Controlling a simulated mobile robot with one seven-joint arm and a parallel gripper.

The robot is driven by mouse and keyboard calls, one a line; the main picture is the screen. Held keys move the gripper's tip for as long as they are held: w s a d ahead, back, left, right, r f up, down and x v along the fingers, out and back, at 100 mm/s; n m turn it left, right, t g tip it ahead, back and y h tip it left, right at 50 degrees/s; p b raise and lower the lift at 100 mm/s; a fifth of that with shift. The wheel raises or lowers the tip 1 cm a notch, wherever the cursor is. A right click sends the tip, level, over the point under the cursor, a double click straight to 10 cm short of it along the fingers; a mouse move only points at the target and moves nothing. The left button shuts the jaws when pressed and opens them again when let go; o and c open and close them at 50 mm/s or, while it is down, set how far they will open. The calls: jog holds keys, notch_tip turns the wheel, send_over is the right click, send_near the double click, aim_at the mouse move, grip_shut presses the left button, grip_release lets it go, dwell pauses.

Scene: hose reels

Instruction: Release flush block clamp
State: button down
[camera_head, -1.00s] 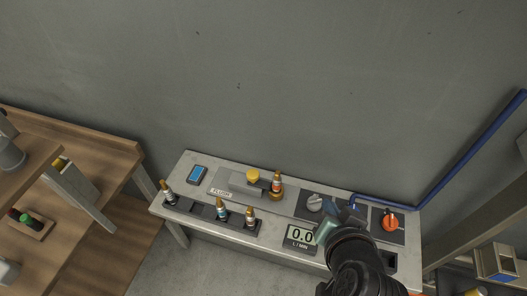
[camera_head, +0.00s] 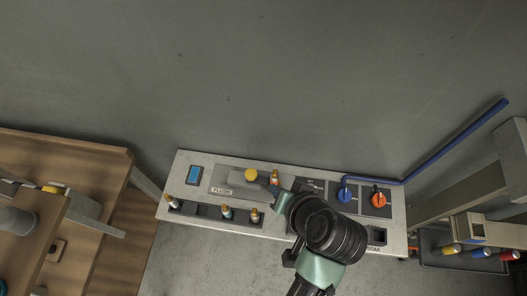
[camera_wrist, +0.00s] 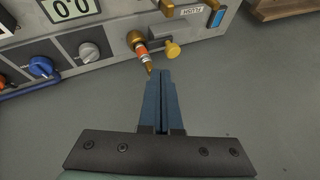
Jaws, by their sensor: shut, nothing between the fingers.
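The flush block (camera_head: 236,182) is a grey metal block with a FLUSH label on the bench panel; it also shows in the wrist view (camera_wrist: 185,32). A yellow knob (camera_head: 251,174) stands at its right end, also in the wrist view (camera_wrist: 172,49). An orange-brown nozzle with a red-and-white band (camera_wrist: 140,46) sits beside the knob, its tip pointing toward my fingers; its top shows in the head view (camera_head: 275,175). My gripper (camera_wrist: 160,75) is shut and empty, its fingertips just short of the nozzle tip and knob. My arm hides part of the panel.
A grey knob (camera_wrist: 89,51), a blue valve (camera_head: 344,195) and an orange valve (camera_head: 379,199) lie along the panel. Several nozzles (camera_head: 226,212) stand in the front rack. The flow display (camera_wrist: 70,8) shows in the wrist view. A wooden bench (camera_head: 95,165) stands left.

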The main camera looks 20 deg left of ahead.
aim_at(248, 177)
jog(key=p+x, duration=0.1)
jog(key=x, duration=0.9)
jog(key=shift+a, duration=0.15)
jog(key=shift+s+a+p, duration=0.25)
jog(key=shift+a+p, duration=0.1)
jog(key=shift+a, duration=0.5)
jog(key=shift+s+a+p, duration=0.25)
jog(key=shift+a+p, duration=0.05)
jog(key=shift+a, duration=0.6)
